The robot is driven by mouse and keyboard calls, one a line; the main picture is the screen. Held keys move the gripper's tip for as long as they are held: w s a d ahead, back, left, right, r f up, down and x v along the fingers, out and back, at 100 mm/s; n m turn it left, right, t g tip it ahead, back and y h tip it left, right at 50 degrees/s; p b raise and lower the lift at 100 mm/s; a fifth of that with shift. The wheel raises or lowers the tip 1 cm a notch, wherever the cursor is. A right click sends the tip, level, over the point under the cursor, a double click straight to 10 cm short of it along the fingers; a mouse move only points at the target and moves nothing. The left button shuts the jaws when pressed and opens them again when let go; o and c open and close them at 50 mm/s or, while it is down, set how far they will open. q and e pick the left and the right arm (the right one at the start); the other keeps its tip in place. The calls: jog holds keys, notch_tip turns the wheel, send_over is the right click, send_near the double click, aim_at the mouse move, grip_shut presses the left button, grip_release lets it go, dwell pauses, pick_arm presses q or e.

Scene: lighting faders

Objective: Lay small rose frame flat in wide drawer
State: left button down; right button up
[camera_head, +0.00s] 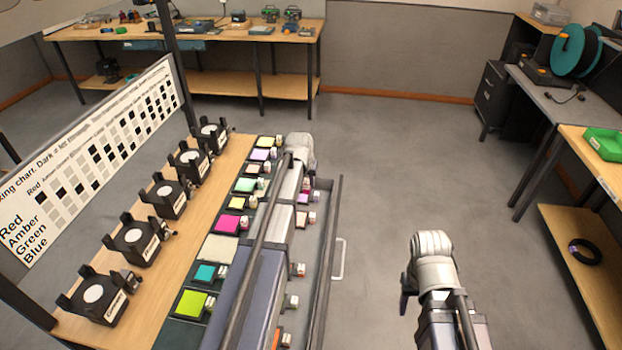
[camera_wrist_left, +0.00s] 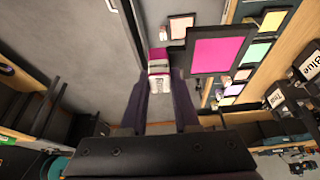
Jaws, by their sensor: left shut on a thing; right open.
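The small rose frame (camera_wrist_left: 222,48) is a black-edged magenta square in the left wrist view. Its pink and white tab (camera_wrist_left: 160,68) sits between the fingertips of my left gripper (camera_wrist_left: 162,84), which is shut on it. In the head view my left arm reaches over the rack and hides most of that gripper and the frame. The wide drawer (camera_head: 326,235) is open, a grey tray with a handle at its right side. Part of my right gripper (camera_head: 404,296) shows as a dark piece beside my right arm, over the floor, clear of the drawer.
Coloured frames with white tabs, one magenta (camera_head: 228,223), lie in a row left of my arm. More tabbed frames lie in the drawer, one pale pink (camera_wrist_left: 181,26). Lamps (camera_head: 133,240) line the wooden bench. The floor right of the drawer is free.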

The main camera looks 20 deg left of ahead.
pick_arm(q)
jog(key=shift+w+a+f+n, duration=0.15)
jog(key=shift+w+a, duration=0.1)
jog(key=shift+w, duration=0.25)
jog(key=shift+w+a+f+n, duration=0.1)
jog(key=shift+w+a+n, duration=0.1)
jog(key=shift+w, duration=0.25)
notch_tip(320, 180, down, 30)
jog(key=b, duration=3)
jog(key=shift+f+b, duration=0.2)
jog(key=shift+b, duration=0.2)
jog(key=shift+f+b, duration=1.3)
jog(key=c, duration=0.6)
grip_release()
jog(key=p+v, duration=0.7)
jog(key=v, duration=0.1)
